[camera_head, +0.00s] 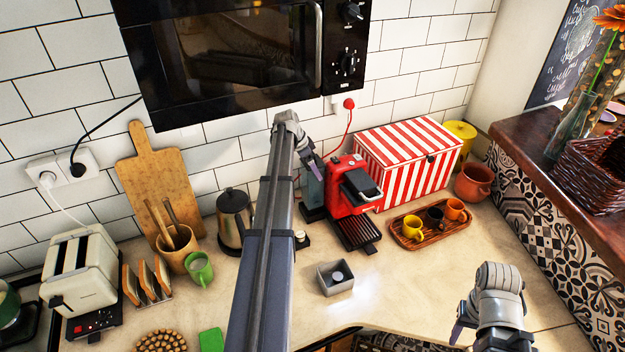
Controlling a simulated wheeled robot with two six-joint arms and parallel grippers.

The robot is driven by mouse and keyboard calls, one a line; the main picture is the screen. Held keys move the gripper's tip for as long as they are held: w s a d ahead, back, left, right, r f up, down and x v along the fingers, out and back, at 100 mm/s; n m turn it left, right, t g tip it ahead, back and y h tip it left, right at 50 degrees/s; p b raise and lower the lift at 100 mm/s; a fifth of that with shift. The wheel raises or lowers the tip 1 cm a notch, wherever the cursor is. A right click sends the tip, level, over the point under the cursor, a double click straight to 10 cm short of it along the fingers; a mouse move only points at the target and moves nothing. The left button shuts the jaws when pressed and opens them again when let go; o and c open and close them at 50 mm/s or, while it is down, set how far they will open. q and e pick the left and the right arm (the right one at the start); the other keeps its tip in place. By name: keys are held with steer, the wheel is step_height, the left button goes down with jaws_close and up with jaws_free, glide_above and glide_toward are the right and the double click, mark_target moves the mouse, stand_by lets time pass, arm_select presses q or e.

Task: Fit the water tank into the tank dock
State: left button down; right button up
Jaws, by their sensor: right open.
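A grey-teal, see-through water tank (314,190) stands upright at the left side of the red coffee machine (350,195). A small grey open-topped box with a round piece in its floor, which looks like the tank dock (325,284), sits on the counter in front of the machine. My left arm reaches up across the middle, and its gripper (312,158) is at the tank's top. Its fingers are small and partly hidden, so I cannot tell whether they grip the tank. My right gripper (459,332) is open at the lower right, apart from the tank and dock.
A red-striped box (408,160) stands behind the machine. A wooden tray (402,240) with cups lies to its right. A kettle (233,218), utensil pot and toaster (80,270) stand left. A black oven (240,55) overhangs the back. The counter around the grey box is clear.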

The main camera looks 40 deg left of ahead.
arm_select(q)
steer(key=shift+f+b, duration=2.2)
steer(key=shift+f, duration=0.1)
steer(key=shift+f, duration=0.15)
jaws_free()
steer(key=p+v, duration=1.1)
steer(key=v, duration=0.1)
steer(key=shift+r, duration=0.25)
steer(key=shift+f, duration=0.1)
